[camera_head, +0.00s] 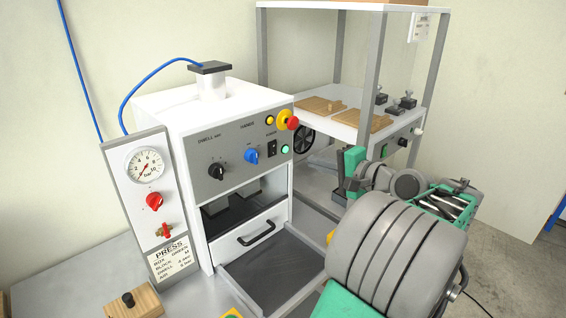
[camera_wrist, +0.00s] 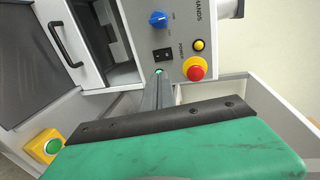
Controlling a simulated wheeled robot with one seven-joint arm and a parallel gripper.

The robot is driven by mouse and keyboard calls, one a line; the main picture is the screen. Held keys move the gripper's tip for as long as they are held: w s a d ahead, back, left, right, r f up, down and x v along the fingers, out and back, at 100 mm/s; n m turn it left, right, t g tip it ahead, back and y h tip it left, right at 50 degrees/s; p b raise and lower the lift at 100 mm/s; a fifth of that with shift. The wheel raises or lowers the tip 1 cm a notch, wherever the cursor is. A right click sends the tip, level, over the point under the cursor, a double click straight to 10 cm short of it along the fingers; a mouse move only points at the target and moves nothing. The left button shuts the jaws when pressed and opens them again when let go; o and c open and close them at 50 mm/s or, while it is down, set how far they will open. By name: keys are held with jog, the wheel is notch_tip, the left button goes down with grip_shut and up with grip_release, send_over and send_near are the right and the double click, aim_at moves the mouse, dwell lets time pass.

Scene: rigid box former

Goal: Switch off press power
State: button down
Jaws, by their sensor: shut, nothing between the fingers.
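The press (camera_head: 235,224) is a white cabinet with a grey control panel. Its black power rocker (camera_head: 272,147) sits at the panel's right, beside a bright green lamp (camera_head: 285,149). In the wrist view the rocker (camera_wrist: 162,55) shows clear of my gripper; which way it is tipped is too small to tell. My gripper (camera_wrist: 159,78) is shut and empty, its grey fingers pointing at the panel. The fingertips partly cover the green lamp (camera_wrist: 159,71), just below the rocker in that view; I cannot tell whether they touch the panel.
A red emergency stop (camera_head: 290,122) on a yellow base and a yellow button (camera_head: 269,120) are close by. A blue knob (camera_head: 252,156) and a black dwell knob (camera_head: 216,171) are to the left. A green button in a yellow box (camera_wrist: 45,146) stands lower left in the wrist view.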

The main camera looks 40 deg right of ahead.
jog(key=w+f+b, duration=0.1)
jog(key=b, duration=0.7)
send_near(274, 147)
jog(key=w, duration=0.3)
jog(key=w+f, duration=0.1)
jog(key=w, duration=0.2)
jog(key=shift+w+a+f, duration=0.15)
jog(key=shift+a, duration=0.05)
